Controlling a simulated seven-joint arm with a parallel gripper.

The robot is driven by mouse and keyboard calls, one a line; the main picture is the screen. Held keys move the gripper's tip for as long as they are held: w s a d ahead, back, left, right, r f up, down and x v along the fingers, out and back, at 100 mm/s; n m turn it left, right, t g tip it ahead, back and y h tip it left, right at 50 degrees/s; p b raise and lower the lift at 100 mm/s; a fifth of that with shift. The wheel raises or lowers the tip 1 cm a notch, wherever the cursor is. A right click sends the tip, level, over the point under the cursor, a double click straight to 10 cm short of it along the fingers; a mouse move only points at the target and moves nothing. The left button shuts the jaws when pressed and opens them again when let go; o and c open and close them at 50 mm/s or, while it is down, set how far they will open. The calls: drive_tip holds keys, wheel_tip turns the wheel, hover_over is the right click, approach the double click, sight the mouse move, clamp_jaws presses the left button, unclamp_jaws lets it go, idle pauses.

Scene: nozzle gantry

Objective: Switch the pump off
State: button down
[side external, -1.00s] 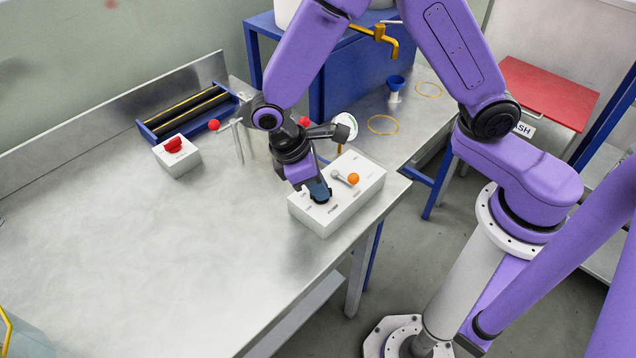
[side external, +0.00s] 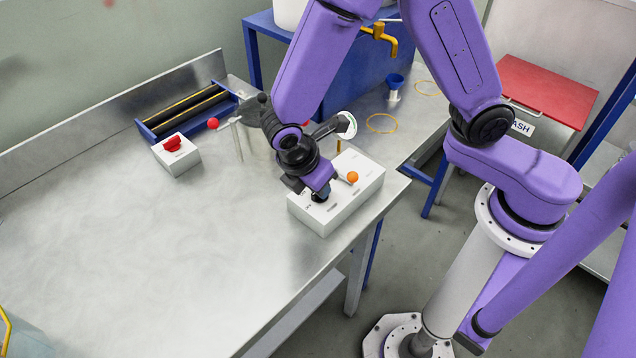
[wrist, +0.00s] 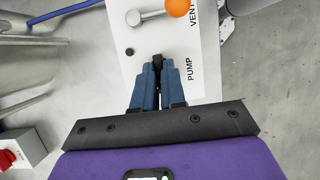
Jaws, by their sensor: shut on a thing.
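The white control box (side external: 345,207) stands at the right edge of the steel bench; it also fills the top of the wrist view (wrist: 208,62). On it, beside the printed word PUMP, is a small black pump switch (wrist: 158,59). My gripper (wrist: 158,72) is shut on this switch, with its blue fingers on either side. In the side view my gripper (side external: 319,196) reaches down to the box top, and the switch is mostly hidden by it. The switch's exact position is hard to read. A small dark green dot (wrist: 129,51) sits beside it.
A vent lever with an orange ball (side external: 352,177) sits close by on the same box. A small white box (side external: 180,158) with a red knob (side external: 172,143) and a red-ball lever (side external: 213,123) stand further left.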

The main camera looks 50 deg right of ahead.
drive_tip(key=shift+a, duration=0.1)
idle(0.3)
drive_tip(key=c, duration=1.2)
unclamp_jaws()
drive_tip(key=shift+r, duration=0.15)
drive_tip(key=v, duration=1.7)
drive_tip(key=shift+s+r, duration=0.1)
drive_tip(key=shift+r, duration=0.05)
drive_tip(key=s+d+f+m+y, duration=0.3)
drive_tip(key=s+d+m+y, duration=0.2)
drive_tip(key=s+d, duration=1.1)
drive_tip(key=d, duration=0.2)
drive_tip(key=shift+d, duration=0.3)
